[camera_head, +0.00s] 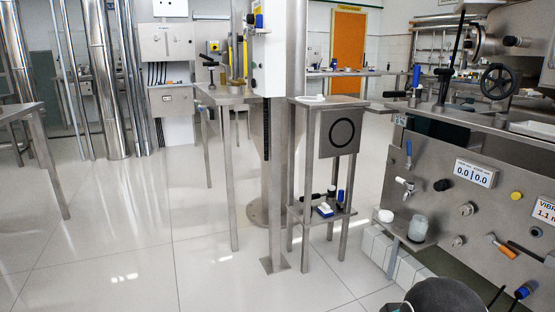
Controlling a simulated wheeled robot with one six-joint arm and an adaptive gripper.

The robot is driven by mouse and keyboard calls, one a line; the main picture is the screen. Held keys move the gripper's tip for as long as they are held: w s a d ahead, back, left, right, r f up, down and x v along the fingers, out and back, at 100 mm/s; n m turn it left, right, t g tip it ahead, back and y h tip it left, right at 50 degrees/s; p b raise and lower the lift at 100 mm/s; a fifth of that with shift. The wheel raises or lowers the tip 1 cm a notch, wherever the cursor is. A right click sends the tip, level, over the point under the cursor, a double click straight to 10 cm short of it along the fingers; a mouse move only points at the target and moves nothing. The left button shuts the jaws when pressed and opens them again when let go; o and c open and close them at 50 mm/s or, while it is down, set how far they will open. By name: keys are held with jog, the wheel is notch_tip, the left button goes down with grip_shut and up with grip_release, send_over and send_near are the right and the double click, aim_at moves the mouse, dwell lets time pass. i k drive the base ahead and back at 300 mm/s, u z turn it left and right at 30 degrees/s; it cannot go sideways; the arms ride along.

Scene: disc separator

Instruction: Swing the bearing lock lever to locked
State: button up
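I cannot tell which of several handles is the bearing lock lever. On the steel machine panel (440,210) at the right are a small blue-handled lever (409,148), an orange-handled lever (503,247) and a blue-ended handle (525,290) at the lower right edge. A tall black lever (456,42) stands up on top of the machine, left of a black handwheel (497,81). No lock markings are readable. A dark rounded part at the bottom right looks like part of my arm. My gripper's fingers are not in view.
A display (474,173) reads 0.0 | 0.0. A small shelf (401,240) with a cup (418,228) juts from the panel. A steel stand (338,138) and a column (270,150) stand mid-picture. The tiled floor (130,240) at the left front is clear.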

aim_at(489, 238)
jog(key=z, duration=3.45)
jog(key=k, duration=0.55)
jog(key=u, duration=0.75)
